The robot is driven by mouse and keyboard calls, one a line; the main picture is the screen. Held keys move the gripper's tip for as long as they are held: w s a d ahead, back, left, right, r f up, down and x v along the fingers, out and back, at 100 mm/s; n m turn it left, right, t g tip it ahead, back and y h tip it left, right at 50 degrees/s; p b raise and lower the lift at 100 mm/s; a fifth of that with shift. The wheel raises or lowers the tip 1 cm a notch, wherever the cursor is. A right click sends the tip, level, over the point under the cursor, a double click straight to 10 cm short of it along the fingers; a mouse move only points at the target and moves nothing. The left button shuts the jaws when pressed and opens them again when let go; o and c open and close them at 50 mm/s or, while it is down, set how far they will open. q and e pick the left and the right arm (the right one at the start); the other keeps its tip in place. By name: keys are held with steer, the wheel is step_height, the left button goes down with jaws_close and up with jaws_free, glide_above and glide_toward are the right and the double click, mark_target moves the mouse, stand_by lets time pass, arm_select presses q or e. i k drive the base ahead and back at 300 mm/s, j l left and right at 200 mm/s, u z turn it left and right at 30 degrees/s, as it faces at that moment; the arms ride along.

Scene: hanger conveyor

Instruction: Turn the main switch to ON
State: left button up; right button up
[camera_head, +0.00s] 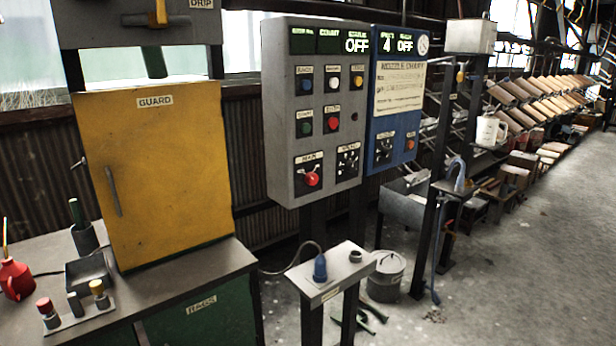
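The main switch (312,178) is a red rotary handle on a dark plate labelled MAIN, at the lower left of the grey control panel (279,120). Its exact angle is too small to read. Displays along the top of the panel (357,42) read OFF. Above the switch are several coloured buttons and a red round knob (333,123). A selector dial (347,162) sits right of the switch. Neither of my grippers is in view.
A yellow guard box (155,170) stands on a bench at left, with a red oil can (15,278). A blue panel (394,125) adjoins the grey one. A small stand (332,272) with a blue plug and a metal bucket (386,276) are below. Open floor lies at right.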

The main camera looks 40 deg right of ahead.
mark_target(311, 178)
steer(key=z, duration=1.25)
